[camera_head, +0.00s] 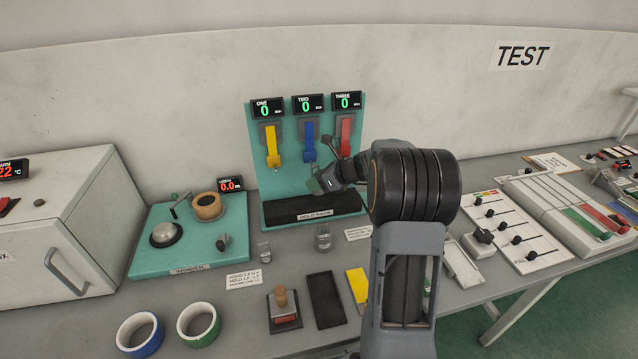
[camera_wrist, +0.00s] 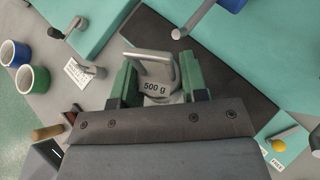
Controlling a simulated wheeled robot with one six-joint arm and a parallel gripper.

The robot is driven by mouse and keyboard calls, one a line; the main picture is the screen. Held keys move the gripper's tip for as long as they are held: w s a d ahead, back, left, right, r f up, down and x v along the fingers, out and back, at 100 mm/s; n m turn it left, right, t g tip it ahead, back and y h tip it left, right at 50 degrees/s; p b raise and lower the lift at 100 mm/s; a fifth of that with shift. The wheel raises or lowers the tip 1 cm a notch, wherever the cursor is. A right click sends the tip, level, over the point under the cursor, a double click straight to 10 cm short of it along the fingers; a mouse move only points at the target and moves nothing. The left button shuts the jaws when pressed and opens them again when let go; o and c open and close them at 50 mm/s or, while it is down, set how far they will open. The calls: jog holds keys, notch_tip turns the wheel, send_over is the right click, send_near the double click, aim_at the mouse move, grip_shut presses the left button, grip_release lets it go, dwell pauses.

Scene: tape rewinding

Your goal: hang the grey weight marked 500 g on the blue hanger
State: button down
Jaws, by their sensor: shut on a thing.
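The grey weight marked 500 g (camera_wrist: 154,88) is between the green fingers of my gripper (camera_wrist: 157,75) in the wrist view. My gripper is shut on it, and its loop handle stands out beyond the fingers. The blue hanger (camera_head: 309,141) hangs in the middle of the teal rack in the head view. Its blue part also shows at the top of the wrist view (camera_wrist: 231,5), with a grey rod and hook tip close to the weight's handle but seemingly apart. In the head view my gripper (camera_head: 322,181) is low in front of the rack, right of the blue hanger; the weight is hard to make out there.
The yellow hanger (camera_head: 271,145) and red hanger (camera_head: 346,134) flank the blue one; displays above all read 0. A black pad (camera_head: 290,212) lies below. Small grey weights (camera_head: 323,240) stand in front. The winder (camera_head: 170,262) is left; a stamp (camera_head: 283,308) is nearer.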

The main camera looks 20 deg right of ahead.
jog(key=shift+w+d+f+p, duration=0.15)
jog(key=shift+w, duration=0.6)
jog(key=shift+w+d+f+p, duration=0.1)
jog(key=shift+w+d+f, duration=0.1)
jog(key=shift+w, duration=0.55)
jog(key=shift+w+d+f+p, duration=0.1)
jog(key=shift+w+f+p, duration=0.05)
jog(key=shift+w, duration=0.6)
